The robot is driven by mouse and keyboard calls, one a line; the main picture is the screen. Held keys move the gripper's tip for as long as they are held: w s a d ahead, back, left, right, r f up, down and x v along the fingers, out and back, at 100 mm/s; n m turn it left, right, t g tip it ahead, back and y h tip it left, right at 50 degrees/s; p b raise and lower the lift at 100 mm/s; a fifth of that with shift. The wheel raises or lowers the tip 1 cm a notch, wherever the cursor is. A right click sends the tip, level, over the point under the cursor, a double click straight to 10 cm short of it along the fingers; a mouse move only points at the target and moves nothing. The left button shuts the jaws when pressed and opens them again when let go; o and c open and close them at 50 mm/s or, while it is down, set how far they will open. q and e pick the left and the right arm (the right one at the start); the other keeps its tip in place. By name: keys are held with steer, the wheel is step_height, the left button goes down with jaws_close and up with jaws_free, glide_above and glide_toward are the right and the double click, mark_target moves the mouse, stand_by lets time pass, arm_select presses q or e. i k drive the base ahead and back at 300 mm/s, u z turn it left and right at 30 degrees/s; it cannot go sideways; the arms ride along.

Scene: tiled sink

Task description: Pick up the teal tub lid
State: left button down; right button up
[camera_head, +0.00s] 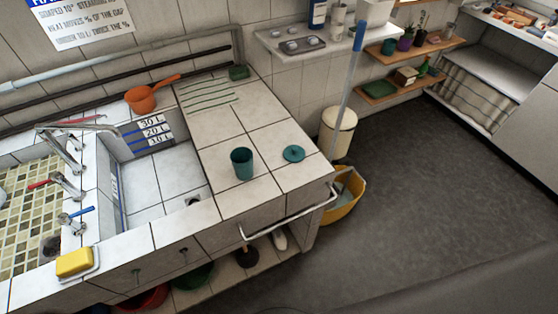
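The teal tub lid (293,153) lies flat on the white tiled counter (262,192). It is a small round disc with a knob-like spot in its middle. A teal tub (242,163) stands upright on the same counter, a short way to the left of the lid and apart from it. The tub's top looks open. Neither of my grippers shows in the head view.
A metal towel rail (290,218) runs along the counter's front edge. A yellow bucket (345,194) with a blue-handled mop (352,62) stands right of the counter. An orange dipper (142,99) and a yellow sponge (74,262) sit by the basins. Counter around the lid is clear.

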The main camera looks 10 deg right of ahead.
mark_target(292, 153)
steer(key=u, duration=3.25)
steer(key=k, duration=1.2)
steer(key=z, duration=1.5)
